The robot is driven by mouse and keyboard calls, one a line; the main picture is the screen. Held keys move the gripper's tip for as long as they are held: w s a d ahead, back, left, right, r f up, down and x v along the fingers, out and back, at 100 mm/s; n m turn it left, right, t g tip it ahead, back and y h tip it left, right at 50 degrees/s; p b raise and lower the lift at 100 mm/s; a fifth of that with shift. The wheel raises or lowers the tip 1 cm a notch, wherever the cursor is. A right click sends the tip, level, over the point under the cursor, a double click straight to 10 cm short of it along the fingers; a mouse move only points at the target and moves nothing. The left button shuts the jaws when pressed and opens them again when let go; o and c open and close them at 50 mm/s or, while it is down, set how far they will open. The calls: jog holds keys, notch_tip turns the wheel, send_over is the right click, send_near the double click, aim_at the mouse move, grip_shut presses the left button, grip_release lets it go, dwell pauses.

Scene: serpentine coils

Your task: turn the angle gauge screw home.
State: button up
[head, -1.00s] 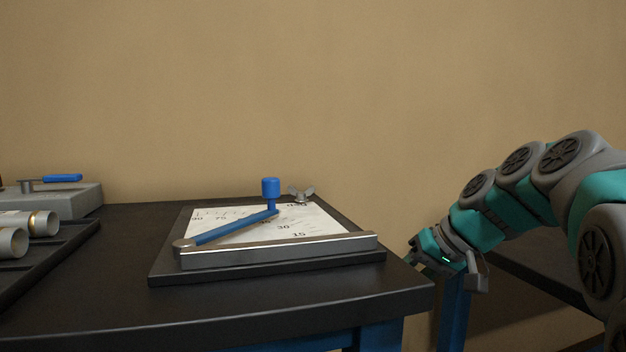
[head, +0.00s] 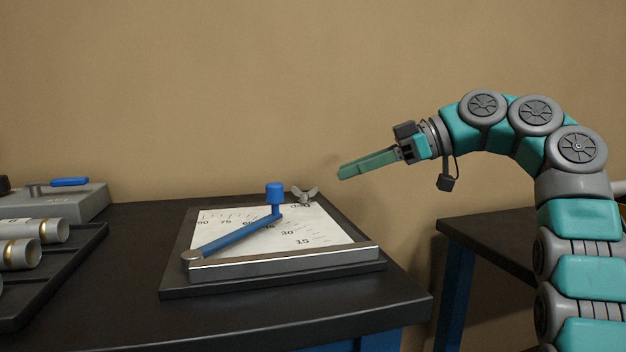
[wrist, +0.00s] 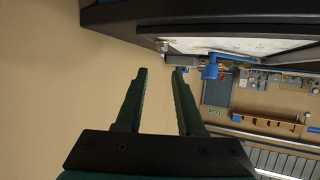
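The angle gauge (head: 345,262) is a dark board with a white degree scale (head: 330,228) on the table. Its blue arm (head: 235,238) lies slanted across the scale, with an upright blue knob (head: 274,190) at its far end. A grey wing screw (head: 305,194) stands at the board's far edge, right of the knob. How deep it sits I cannot tell. My gripper (head: 341,173) is in the air right of the screw and higher in the picture, pointing left and slightly down. In the wrist view my gripper (wrist: 160,71) is open and empty. The blue knob (wrist: 210,70) shows beyond its fingers.
A dark tray (head: 62,272) with grey cylinders (head: 35,231) is at the left of the table (head: 230,325). Behind it is a grey block (head: 75,202) with a blue handle. A second dark table (head: 490,238) stands at right. The wall (head: 250,90) is behind the gauge.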

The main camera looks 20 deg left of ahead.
aim_at(305, 193)
jog(key=shift+b+x, duration=0.5)
jog(key=shift+x, duration=3.4)
jog(key=shift+s, duration=0.1)
jog(key=shift+c, duration=0.2)
grip_shut()
